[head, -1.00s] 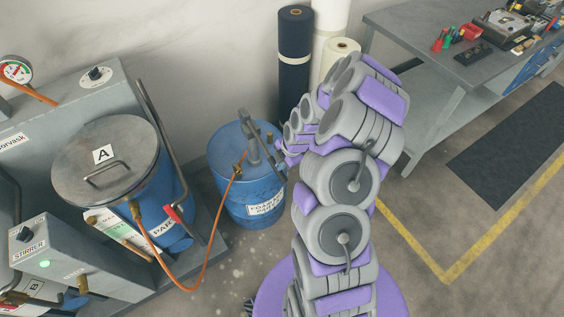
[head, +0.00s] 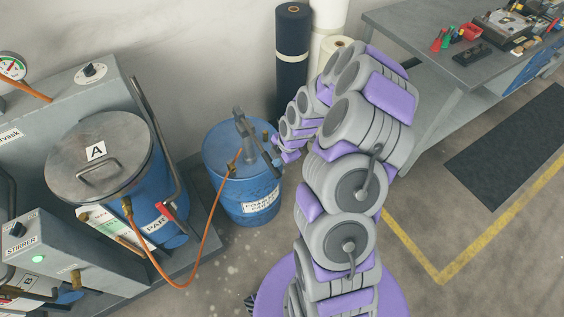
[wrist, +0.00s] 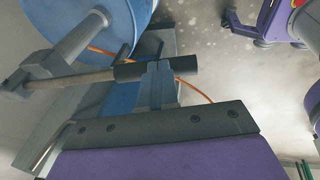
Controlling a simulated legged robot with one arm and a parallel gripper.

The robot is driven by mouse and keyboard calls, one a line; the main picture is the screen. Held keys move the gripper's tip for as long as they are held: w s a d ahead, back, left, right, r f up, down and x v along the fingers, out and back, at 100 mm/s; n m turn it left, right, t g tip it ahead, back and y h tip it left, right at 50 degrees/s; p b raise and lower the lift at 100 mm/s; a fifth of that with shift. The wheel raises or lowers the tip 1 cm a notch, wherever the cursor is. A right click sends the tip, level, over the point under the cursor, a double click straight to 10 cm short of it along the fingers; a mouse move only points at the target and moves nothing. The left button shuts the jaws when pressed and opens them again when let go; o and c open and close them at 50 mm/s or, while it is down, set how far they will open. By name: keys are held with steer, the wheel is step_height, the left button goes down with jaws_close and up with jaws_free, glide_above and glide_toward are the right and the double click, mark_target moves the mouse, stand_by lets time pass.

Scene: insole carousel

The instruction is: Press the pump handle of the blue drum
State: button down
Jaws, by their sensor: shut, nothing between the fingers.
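The blue drum (head: 228,190) stands on the floor left of my arm in the head view. A grey pump (head: 241,125) rises from its lid. The pump handle (head: 262,145) slopes down to the right towards my gripper (head: 279,148). In the wrist view the handle is a rod with a black grip (wrist: 132,72) at its end. The closed fingers of my gripper (wrist: 158,70) overlap that grip, with nothing between them. I cannot tell whether they touch it. The drum (wrist: 120,20) also shows at the top of the wrist view.
An orange hose (head: 205,235) runs from the pump to the machine's drum A (head: 165,205) on the left. Dark and pale rolls (head: 293,75) stand behind. A workbench (head: 430,40) is at the upper right. Floor in front of the blue drum is clear.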

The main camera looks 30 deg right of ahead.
steer(key=p+v, duration=0.1)
steer(key=v, duration=0.9)
steer(key=shift+s+d+p, duration=0.15)
steer(key=shift+d+p, duration=0.05)
steer(key=shift+p, duration=0.15)
steer(key=shift+a+r, duration=0.1)
steer(key=shift+a, duration=0.15)
